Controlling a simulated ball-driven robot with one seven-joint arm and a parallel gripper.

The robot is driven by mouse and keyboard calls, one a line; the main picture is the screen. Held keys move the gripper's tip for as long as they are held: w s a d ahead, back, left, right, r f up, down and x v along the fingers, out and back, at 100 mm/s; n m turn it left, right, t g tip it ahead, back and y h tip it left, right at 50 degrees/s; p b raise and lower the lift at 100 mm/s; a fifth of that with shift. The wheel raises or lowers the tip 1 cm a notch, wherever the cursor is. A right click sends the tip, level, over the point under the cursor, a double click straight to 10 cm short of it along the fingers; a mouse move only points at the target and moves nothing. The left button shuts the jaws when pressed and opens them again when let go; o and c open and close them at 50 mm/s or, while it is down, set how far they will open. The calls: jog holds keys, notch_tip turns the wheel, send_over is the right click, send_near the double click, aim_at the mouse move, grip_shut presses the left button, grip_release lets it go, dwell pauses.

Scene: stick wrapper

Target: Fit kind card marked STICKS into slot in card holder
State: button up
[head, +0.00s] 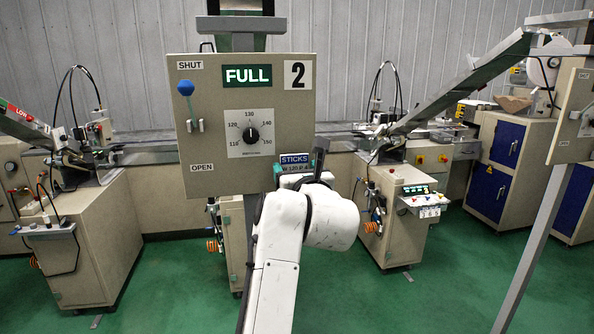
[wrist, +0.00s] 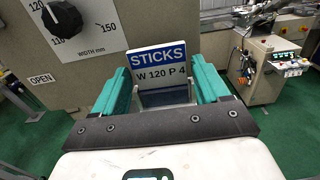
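The STICKS card (wrist: 157,60) is a small white card with a blue band reading STICKS and "W 120 P 4" below. In the head view the card (head: 294,161) shows at the lower right corner of the beige control panel, above my white wrist. My gripper is mostly hidden there. A grey frame-like piece (wrist: 166,97) shows below the card between the fingers. I cannot tell whether this is the card holder, and no slot shows clearly.
The beige panel (head: 220,100) carries a FULL sign, a number 2, a width dial (head: 251,134) and a blue-knobbed SHUT/OPEN lever (head: 186,90). Machines (head: 402,215) stand behind on both sides. A grey post (head: 535,235) is at the right. Green floor is open between them.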

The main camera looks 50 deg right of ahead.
jog(key=shift+o, duration=1.3)
jog(key=shift+s+a, duration=0.1)
jog(key=b+v, duration=0.3)
jog(key=v, duration=0.9)
jog(key=shift+b, duration=0.35)
jog(key=s+a+f+n+g+y, duration=0.1)
jog(key=a+f+n+g+y, duration=0.15)
jog(key=f+n, duration=1.1)
jog(key=s+a+f+n+g+y, duration=0.1)
jog(key=f+n+g+y, duration=0.25)
jog(key=f+n, duration=0.95)
jog(key=s+a+f+n+g+y, duration=0.2)
jog(key=s+a+f+n+g, duration=0.1)
jog(key=s+f+n, duration=0.5)
jog(key=s+a+f+n+g+y, duration=0.1)
jog(key=s+a+f+n+g, duration=0.3)
jog(key=s+f+n, duration=0.4)
jog(key=s+f+g, duration=0.1)
jog(key=s+f, duration=0.4)
jog(key=s, duration=0.1)
jog(key=shift+s+f+y, duration=0.3)
jog(key=shift+s+y, duration=0.1)
